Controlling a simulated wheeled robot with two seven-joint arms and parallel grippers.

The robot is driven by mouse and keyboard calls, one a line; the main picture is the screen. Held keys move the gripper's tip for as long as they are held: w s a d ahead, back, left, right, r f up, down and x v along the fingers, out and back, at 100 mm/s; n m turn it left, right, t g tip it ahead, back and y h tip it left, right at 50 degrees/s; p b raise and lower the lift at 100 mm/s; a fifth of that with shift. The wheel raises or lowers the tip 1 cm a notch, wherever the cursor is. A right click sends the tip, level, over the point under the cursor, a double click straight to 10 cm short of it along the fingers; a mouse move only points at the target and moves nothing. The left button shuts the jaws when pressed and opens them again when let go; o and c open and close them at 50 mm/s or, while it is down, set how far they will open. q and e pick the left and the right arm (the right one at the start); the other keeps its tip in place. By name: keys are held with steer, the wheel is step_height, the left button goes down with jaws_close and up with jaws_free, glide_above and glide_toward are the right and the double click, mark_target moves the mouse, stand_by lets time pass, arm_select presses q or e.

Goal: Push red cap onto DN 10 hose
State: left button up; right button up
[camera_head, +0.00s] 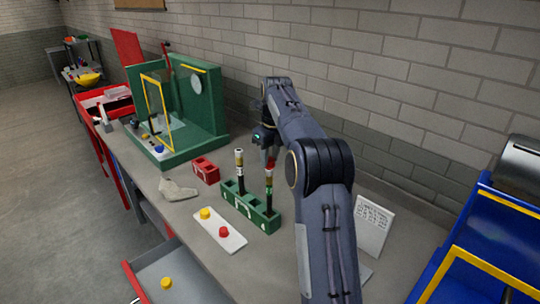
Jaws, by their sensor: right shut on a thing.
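A green block holder (262,219) stands on the bench with two dark hoses upright in it. The left hose (240,172) has a pale, yellowish upper end. The right hose (269,192) stands just below my right gripper (268,158). My right gripper points down and is shut on a small red cap (270,164) at the top of the right hose. The cap is mostly hidden, and I cannot tell whether it is seated or only touching. Another red cap (224,232) lies on a white plate (236,243). My left gripper is not in view.
A yellow cap (205,213) is on the white plate; another (166,283) is in the open drawer (194,270). A red block (206,172), a pale tool (178,190) and a green fixture (205,137) stand left. A printed sign (373,222) and blue frame (480,240) are right.

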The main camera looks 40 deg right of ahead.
steer(key=shift+f, duration=0.1)
stand_by(0.6)
steer(key=shift+f+b, duration=0.6)
steer(key=shift+f, duration=0.75)
steer(key=o, duration=1)
steer(key=shift+r, duration=0.1)
steer(key=r, duration=0.7)
steer(key=shift+s+r+p, duration=0.25)
steer(key=shift+s+p, duration=0.15)
